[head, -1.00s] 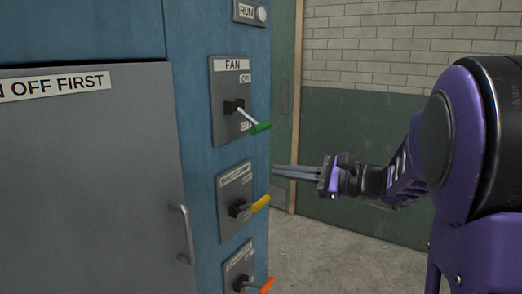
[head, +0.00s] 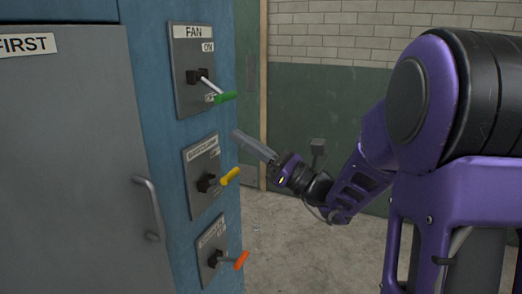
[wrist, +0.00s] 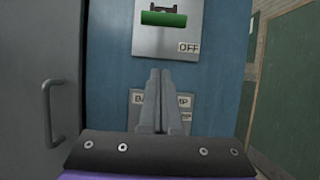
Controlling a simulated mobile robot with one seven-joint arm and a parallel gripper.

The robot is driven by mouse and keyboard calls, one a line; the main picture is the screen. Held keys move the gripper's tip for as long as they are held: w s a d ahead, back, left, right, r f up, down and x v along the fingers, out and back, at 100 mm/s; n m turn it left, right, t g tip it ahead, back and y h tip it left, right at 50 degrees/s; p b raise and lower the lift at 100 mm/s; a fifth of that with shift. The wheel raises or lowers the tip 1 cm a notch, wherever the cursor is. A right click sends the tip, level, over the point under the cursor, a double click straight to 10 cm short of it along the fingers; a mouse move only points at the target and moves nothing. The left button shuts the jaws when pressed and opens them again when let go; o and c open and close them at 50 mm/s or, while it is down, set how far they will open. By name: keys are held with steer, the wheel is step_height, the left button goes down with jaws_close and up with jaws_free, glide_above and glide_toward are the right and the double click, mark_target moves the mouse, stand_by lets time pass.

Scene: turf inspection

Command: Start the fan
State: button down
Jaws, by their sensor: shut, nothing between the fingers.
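The FAN switch plate (head: 182,92) is on the blue cabinet, marked ON at the top and OFF at the bottom. Its lever with a green handle (head: 226,97) points outward and down, toward the OFF label. In the wrist view the green handle (wrist: 164,19) is at the top, above the OFF label (wrist: 189,48). My gripper (head: 238,134) is shut and empty. Its fingertips are below and just right of the green handle in the head view, apart from it. In the wrist view the fingers (wrist: 158,75) point up toward the lower edge of the fan plate.
Below are a switch with a yellow handle (head: 230,176) and one with an orange handle (head: 241,260). A grey cabinet door (head: 60,160) with a bar handle (head: 148,208) is at left. Concrete floor (head: 285,250) is open to the right.

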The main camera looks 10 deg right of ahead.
mark_target(212, 87)
steer(key=shift+w+a+r, duration=0.15)
steer(key=shift+a+r, duration=0.1)
steer(key=shift+r, duration=0.6)
steer(key=shift+w+a+r, duration=0.2)
steer(key=shift+a+r, duration=0.1)
steer(key=shift+r, duration=0.6)
steer(key=shift+w+a+r, duration=0.15)
steer(key=shift+a+r, duration=0.1)
steer(key=shift+r, duration=0.6)
steer(key=shift+r+p, duration=0.15)
steer(key=shift+p, duration=0.25)
steer(key=shift+s+d+r+p, duration=0.1)
steer(key=shift+d+r+p, duration=0.05)
steer(key=shift+p, duration=0.35)
